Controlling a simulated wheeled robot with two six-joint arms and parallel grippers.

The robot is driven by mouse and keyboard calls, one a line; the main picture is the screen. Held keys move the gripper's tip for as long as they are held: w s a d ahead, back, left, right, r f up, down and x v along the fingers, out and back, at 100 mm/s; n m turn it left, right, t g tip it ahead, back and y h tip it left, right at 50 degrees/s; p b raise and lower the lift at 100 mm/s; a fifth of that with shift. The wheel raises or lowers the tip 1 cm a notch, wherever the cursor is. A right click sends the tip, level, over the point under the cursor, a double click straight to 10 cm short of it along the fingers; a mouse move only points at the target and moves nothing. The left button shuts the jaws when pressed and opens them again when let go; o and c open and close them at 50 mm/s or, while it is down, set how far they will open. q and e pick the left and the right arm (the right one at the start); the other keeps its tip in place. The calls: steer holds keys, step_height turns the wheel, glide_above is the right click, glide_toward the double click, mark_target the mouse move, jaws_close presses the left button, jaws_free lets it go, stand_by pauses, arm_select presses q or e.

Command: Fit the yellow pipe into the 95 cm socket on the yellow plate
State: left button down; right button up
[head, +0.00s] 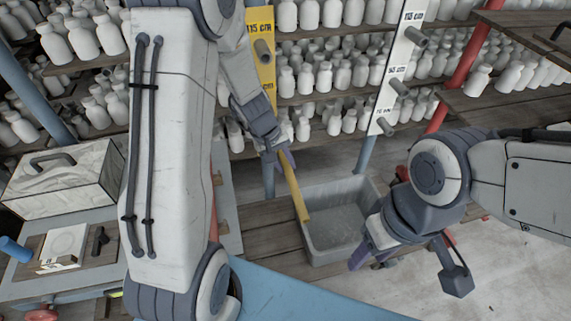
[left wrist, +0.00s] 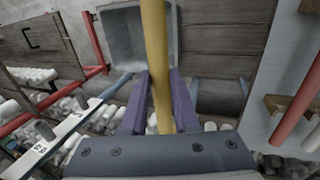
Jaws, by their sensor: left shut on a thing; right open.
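The yellow pipe (head: 294,187) is held in my left gripper (head: 284,160), which is shut on it. The pipe slants down in front of the grey bin. In the left wrist view the pipe (left wrist: 156,60) passes between the two purple fingers and on over the bin. The yellow plate (head: 261,75) stands upright behind my left arm, with a grey socket (head: 263,50) below its top label. Its lower part is largely hidden, and I cannot make out the 95 cm socket. My left gripper is below the visible part of the plate. My right gripper (head: 370,256) is open and empty, right of the bin.
A white plate (head: 396,70) with several labelled sockets stands to the right of the yellow one. Shelves of white bottles (head: 320,78) fill the back. A grey bin (head: 335,262) sits below the pipe. A box with a handle (head: 62,182) is at left.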

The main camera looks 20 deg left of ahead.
mark_target(281, 152)
arm_select(q)
steer(key=shift+w+a+r+p, duration=0.1)
steer(key=shift+w+a+p, duration=0.35)
steer(key=shift+w+a, duration=0.4)
steer(key=shift+w+a+p, duration=0.4)
steer(key=shift+w+a, duration=0.1)
steer(key=shift+w, duration=0.55)
steer(key=shift+w+a, duration=0.2)
steer(key=shift+w, duration=0.1)
steer(key=shift+b, duration=0.4)
steer(key=shift+w+a+p, duration=0.5)
steer(key=shift+w+a, duration=0.25)
steer(key=shift+w, duration=0.35)
steer(key=shift+w+a+p, duration=0.5)
steer(key=shift+w+a, duration=0.2)
steer(key=shift+w, duration=0.35)
stand_by(0.3)
steer(key=shift+w+a+p, duration=0.35)
steer(key=shift+w+a, duration=0.35)
steer(key=shift+w, duration=0.35)
steer(key=shift+w+a+p, duration=0.3)
steer(key=shift+w+a, duration=0.4)
steer(key=shift+w, duration=0.3)
steer(key=c, duration=0.6)
jaws_free()
